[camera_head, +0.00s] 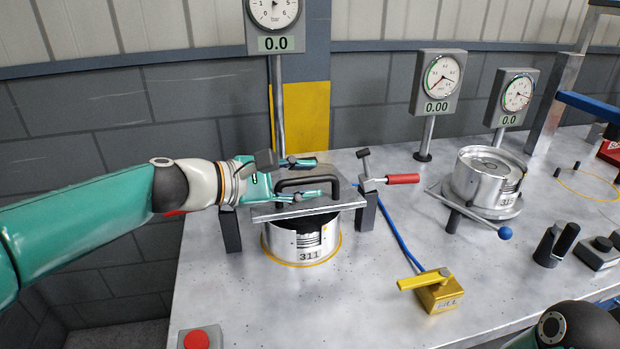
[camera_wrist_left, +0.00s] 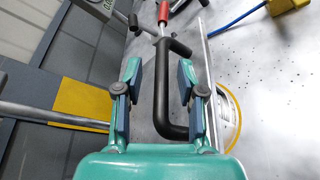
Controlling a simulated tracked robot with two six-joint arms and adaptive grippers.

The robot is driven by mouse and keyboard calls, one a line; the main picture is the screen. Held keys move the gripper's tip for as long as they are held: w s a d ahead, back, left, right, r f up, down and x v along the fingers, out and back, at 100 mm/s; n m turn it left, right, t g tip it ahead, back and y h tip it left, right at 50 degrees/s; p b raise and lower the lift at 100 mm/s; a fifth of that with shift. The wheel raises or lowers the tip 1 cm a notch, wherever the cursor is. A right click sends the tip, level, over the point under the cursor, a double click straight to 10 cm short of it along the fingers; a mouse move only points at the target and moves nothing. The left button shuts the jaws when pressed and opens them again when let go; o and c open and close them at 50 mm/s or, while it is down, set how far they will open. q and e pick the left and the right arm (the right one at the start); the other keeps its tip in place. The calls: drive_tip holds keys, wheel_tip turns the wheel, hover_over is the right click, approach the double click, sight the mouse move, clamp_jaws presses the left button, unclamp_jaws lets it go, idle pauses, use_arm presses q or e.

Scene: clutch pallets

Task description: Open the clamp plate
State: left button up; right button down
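The clamp plate (camera_head: 268,213) is a flat grey plate with a black bar handle (camera_head: 335,180), and it lies level over the metal can marked 311 (camera_head: 290,245). My left gripper (camera_head: 322,176) reaches in from the left at the handle, with its fingers apart. In the left wrist view, the handle (camera_wrist_left: 160,95) runs between the two open fingers of the left gripper (camera_wrist_left: 158,66), with a visible gap on each side. A red-handled toggle clamp (camera_head: 402,179) stands just right of the plate. My right gripper is not in view.
A yellow valve block (camera_head: 438,292) with a blue hose sits in front right of the plate. A second can (camera_head: 488,180) stands on a round stand at the right. Gauges on posts line the back. A red button (camera_head: 197,340) is at the near left.

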use_arm(q)
drive_tip(key=shift+w+d+f, duration=0.15)
drive_tip(key=shift+w+d, duration=0.15)
drive_tip(key=shift+d, duration=0.1)
clamp_jaws()
